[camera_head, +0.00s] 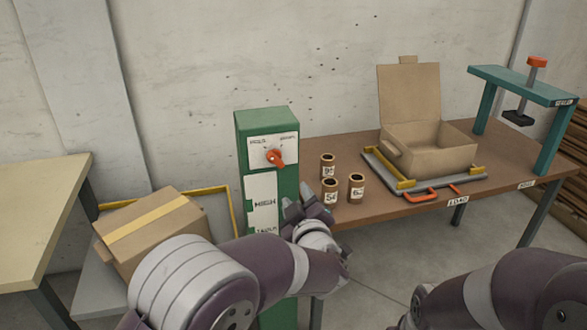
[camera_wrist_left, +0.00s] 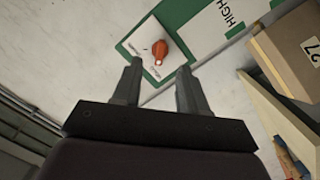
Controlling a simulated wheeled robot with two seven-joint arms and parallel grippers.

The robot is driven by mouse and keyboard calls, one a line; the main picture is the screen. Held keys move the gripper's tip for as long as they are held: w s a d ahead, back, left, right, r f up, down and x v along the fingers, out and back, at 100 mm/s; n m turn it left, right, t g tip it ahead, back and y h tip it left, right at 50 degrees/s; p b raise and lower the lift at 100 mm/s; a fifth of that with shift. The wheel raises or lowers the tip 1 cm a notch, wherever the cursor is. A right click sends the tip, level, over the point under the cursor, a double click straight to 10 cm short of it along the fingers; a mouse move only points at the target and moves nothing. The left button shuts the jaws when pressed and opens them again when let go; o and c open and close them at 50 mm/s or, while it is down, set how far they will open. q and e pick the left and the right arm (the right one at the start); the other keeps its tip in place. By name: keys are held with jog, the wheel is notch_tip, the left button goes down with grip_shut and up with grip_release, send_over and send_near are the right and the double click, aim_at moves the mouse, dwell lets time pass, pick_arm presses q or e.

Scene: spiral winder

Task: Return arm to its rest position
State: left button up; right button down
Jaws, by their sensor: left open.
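My left arm reaches across the lower middle of the head view, and its gripper (camera_head: 308,205) is in front of the green control post (camera_head: 268,125). In the left wrist view the gripper (camera_wrist_left: 158,85) has its two fingers apart with nothing between them. The orange knob (camera_head: 276,157) on the post's white dial plate is apart from the fingers. In the left wrist view the knob (camera_wrist_left: 158,50) shows just beyond the fingertips. My right arm shows at the lower right of the head view; its gripper is out of the picture.
A brown table carries an open cardboard box (camera_head: 430,148) on a tray, several labelled cylinders (camera_head: 357,188) and a teal press (camera_head: 523,88). A closed, taped box (camera_head: 152,230) sits tilted at the left, near a beige table (camera_head: 40,215). Part of the post is hidden behind my left arm.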

pick_arm(q)
jog(key=s+d+f+m+g+h, duration=0.2)
jog(key=s+f+m+g+h, duration=0.1)
jog(key=f+m, duration=0.15)
jog(key=s+d+f+m+g+h, duration=0.3)
jog(key=f+m+h, duration=0.1)
jog(key=f, duration=0.2)
jog(key=s+a+f+m+g+y, duration=0.25)
jog(key=s+a+g, duration=0.25)
jog(key=s+a, duration=0.45)
jog(key=s+a+f+m+g+y, duration=0.1)
jog(key=s+a+f+g, duration=0.3)
jog(key=s+a, duration=0.6)
jog(key=s+a+r+n+p, duration=0.1)
jog(key=a+r+p, duration=0.2)
jog(key=r+p, duration=1.2)
notch_tip(320, 180, up, 2)
jog(key=shift+r, duration=0.1)
